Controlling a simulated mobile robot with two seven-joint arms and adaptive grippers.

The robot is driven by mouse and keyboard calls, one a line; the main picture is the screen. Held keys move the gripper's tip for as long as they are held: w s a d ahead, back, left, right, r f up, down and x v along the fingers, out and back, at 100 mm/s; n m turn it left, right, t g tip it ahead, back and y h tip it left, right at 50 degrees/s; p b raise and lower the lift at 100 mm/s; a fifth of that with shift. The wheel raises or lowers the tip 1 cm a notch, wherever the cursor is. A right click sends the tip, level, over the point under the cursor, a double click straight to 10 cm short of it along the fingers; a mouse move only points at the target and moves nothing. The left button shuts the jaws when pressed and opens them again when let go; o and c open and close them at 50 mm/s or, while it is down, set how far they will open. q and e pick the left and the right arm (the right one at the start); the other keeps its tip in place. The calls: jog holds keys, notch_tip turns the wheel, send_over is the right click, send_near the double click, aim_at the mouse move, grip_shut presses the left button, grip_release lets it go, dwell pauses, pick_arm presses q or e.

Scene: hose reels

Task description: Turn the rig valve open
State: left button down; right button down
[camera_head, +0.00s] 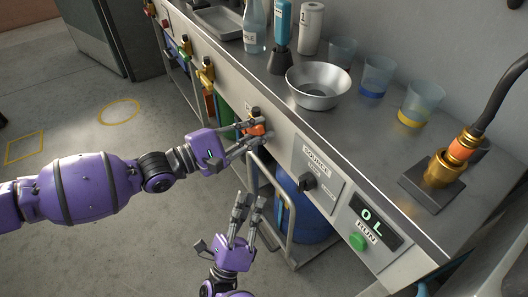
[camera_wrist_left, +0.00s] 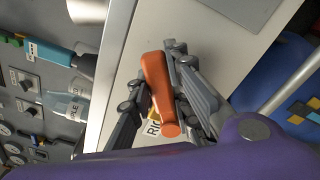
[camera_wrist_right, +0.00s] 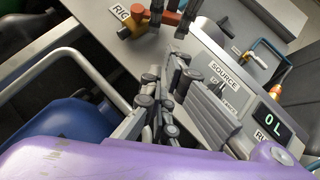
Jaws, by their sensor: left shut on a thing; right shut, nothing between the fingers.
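The rig valve (camera_head: 255,113) is a brass valve with an orange handle on the front panel of the bench. The handle fills the space between the fingers in the left wrist view (camera_wrist_left: 156,82), and a partly covered "RIG" label (camera_wrist_left: 152,129) lies beside it. My left gripper (camera_head: 256,132) is shut on the orange handle. In the right wrist view the brass valve body (camera_wrist_right: 127,29) shows next to the label. My right gripper (camera_head: 249,203) is shut and empty, in front of the panel and below the valve, apart from it.
A metal rail (camera_head: 266,190) and a blue drum (camera_head: 305,207) are close to my right gripper. A "SOURCE" knob (camera_head: 308,182), a display (camera_head: 376,221) and a green RUN button (camera_head: 357,242) are on the panel. A steel bowl (camera_head: 318,86) and cups stand on the bench.

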jog(key=w+d+r+h, duration=0.1)
jog(key=w+d+r, duration=0.2)
jog(key=w+r, duration=0.5)
jog(key=shift+w+r+m+g+h, duration=0.3)
jog(key=shift+w+r+m+g, duration=0.1)
jog(key=shift+w, duration=0.25)
jog(key=shift+d, duration=0.1)
